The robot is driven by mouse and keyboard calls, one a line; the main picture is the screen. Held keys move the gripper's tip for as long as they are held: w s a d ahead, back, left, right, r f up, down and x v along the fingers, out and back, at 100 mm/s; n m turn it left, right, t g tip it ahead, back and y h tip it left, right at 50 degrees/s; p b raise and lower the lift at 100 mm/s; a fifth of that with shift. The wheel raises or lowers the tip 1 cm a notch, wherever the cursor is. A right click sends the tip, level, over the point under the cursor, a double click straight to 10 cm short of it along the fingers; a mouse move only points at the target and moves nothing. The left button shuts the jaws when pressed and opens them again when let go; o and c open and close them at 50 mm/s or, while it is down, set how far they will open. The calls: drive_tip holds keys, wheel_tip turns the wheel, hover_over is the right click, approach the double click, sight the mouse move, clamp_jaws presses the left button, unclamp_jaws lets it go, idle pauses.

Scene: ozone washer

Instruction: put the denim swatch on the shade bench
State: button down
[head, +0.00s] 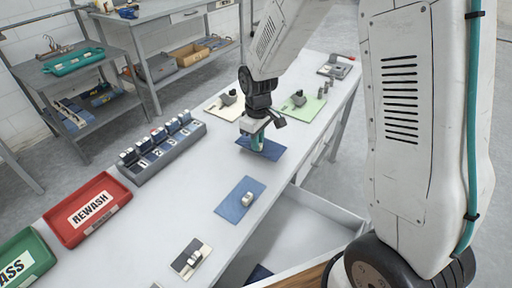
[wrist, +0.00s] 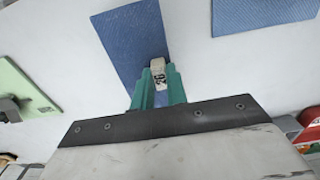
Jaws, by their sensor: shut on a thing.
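A blue denim swatch (head: 272,150) is under my gripper (head: 257,143) on or just above the white bench (head: 190,200); I cannot tell whether it touches. In the wrist view this swatch (wrist: 130,40) carries a pale numbered block (wrist: 158,72) between the teal fingers of my gripper (wrist: 159,85), which is shut on it. No label marks which surface is the shade bench.
A red REWASH tray (head: 88,232), a green PASS tray (head: 22,262) and a rack of several blocks (head: 160,155) line the left edge. Cream (head: 215,107) and green (head: 312,105) mats bearing grey devices stand behind. A drawer (head: 300,230) is open on the right.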

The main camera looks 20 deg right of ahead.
drive_tip(key=shift+w+a, duration=0.15)
drive_tip(key=shift+w, duration=0.3)
drive_tip(key=shift+f, duration=1.75)
drive_tip(key=shift+f, duration=0.15)
drive_tip(key=c, duration=1.4)
unclamp_jaws()
wheel_tip(320, 180, up, 12)
drive_tip(key=shift+s+r, duration=0.1)
drive_tip(key=shift+r, duration=0.1)
drive_tip(key=s+d+r+m, duration=0.2)
drive_tip(key=s+r, duration=0.4)
drive_tip(key=s, duration=0.1)
drive_tip(key=s+d+r+m, duration=0.2)
drive_tip(key=s+r, duration=0.4)
drive_tip(key=s, duration=0.2)
drive_tip(key=s+d+r+m+t, duration=0.1)
drive_tip(key=s+m, duration=0.2)
drive_tip(key=s, duration=1)
drive_tip(key=shift+s+r, duration=0.25)
drive_tip(key=shift+s, duration=0.15)
